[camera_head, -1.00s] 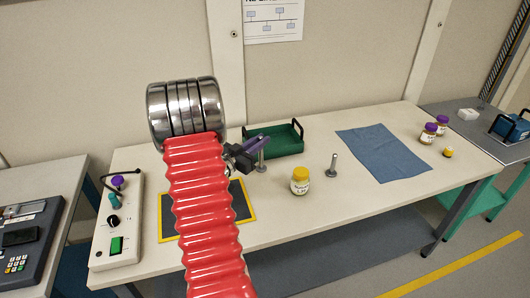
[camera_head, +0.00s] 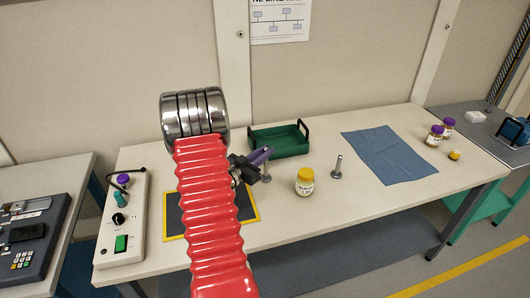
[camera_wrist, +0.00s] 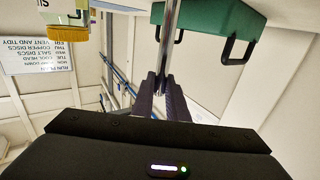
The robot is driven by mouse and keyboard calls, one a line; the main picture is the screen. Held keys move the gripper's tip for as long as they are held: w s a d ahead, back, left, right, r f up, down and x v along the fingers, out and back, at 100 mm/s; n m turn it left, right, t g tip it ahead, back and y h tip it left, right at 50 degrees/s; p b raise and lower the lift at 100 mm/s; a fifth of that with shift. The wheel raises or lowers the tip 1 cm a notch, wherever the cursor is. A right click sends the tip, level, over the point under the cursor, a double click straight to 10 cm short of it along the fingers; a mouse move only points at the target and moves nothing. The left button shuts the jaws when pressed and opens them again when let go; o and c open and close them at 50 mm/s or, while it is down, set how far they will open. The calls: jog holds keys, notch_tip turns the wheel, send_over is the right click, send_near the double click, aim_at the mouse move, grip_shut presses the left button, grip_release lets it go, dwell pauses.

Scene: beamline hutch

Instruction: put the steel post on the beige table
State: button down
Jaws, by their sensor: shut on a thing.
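My gripper (camera_head: 264,156) has purple fingers, and the wrist view shows them (camera_wrist: 163,80) closed on a slim steel post (camera_wrist: 171,30). In the head view the post's round foot (camera_head: 267,179) shows below the fingers, over the beige table (camera_head: 350,215). The post looks upright. I cannot tell whether its foot touches the tabletop. A second, similar steel post (camera_head: 337,168) stands on the table to the right, apart from my gripper.
A yellow-lidded jar (camera_head: 305,182) stands between the two posts. A green tray (camera_head: 279,140) lies behind my gripper, and a yellow-edged dark mat (camera_head: 254,212) lies left. A blue cloth (camera_head: 389,153) covers part of the right side; a control box (camera_head: 122,222) stands far left.

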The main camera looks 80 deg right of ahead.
jog(key=c, duration=1.7)
grip_release()
jog(key=shift+c, duration=0.2)
jog(key=v, duration=1.2)
